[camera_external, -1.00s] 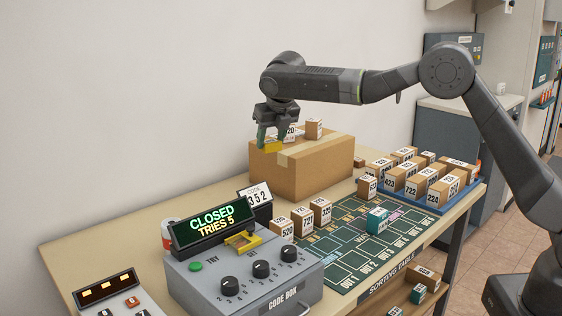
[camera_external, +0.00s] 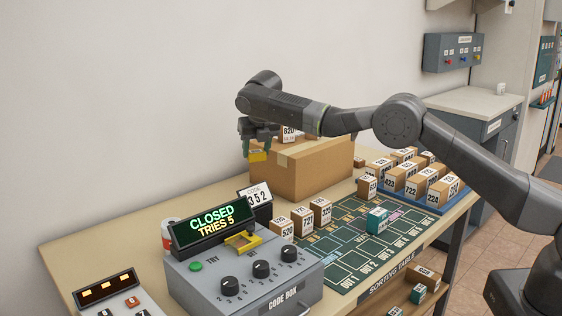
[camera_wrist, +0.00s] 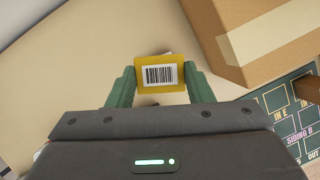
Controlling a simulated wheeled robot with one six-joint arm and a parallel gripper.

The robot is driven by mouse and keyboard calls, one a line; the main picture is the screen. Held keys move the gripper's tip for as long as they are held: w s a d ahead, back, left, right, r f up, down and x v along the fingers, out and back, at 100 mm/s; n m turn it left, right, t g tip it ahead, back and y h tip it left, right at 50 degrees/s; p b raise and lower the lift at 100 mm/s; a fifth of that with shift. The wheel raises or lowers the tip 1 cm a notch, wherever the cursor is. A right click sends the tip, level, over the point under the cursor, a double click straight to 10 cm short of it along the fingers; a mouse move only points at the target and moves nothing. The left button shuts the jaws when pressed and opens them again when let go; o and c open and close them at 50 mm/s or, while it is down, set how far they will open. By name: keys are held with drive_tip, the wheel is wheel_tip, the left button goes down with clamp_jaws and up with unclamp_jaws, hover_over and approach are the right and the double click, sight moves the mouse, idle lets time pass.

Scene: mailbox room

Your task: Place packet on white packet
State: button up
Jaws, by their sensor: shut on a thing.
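My gripper (camera_external: 258,148) is shut on a small yellow packet (camera_external: 257,157), held in the air at the left end of the large cardboard box. In the wrist view the yellow packet (camera_wrist: 178,60), with a white barcode label, sits between the green fingers of my gripper (camera_wrist: 160,82). Beneath it in that view is the bare beige table (camera_wrist: 75,60). A small pale edge shows just behind the packet, too hidden to identify. I cannot make out a white packet for certain in either view.
The code box (camera_external: 245,275) is in front. Small numbered boxes, a green sorting board (camera_external: 345,240) and a blue tray (camera_external: 436,209) fill the right.

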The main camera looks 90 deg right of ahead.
sight(262, 157)
wheel_tip(262, 157, down, 12)
drive_tip(key=shift+f+p, duration=0.15)
drive_tip(key=shift+p, duration=0.45)
drive_tip(key=shift+f, duration=0.1)
drive_tip(key=o, duration=1)
drive_tip(key=shift+f, duration=0.1)
drive_tip(key=b+v, duration=0.2)
drive_tip(key=v, duration=1)
drive_tip(key=shift+s+a, duration=0.1)
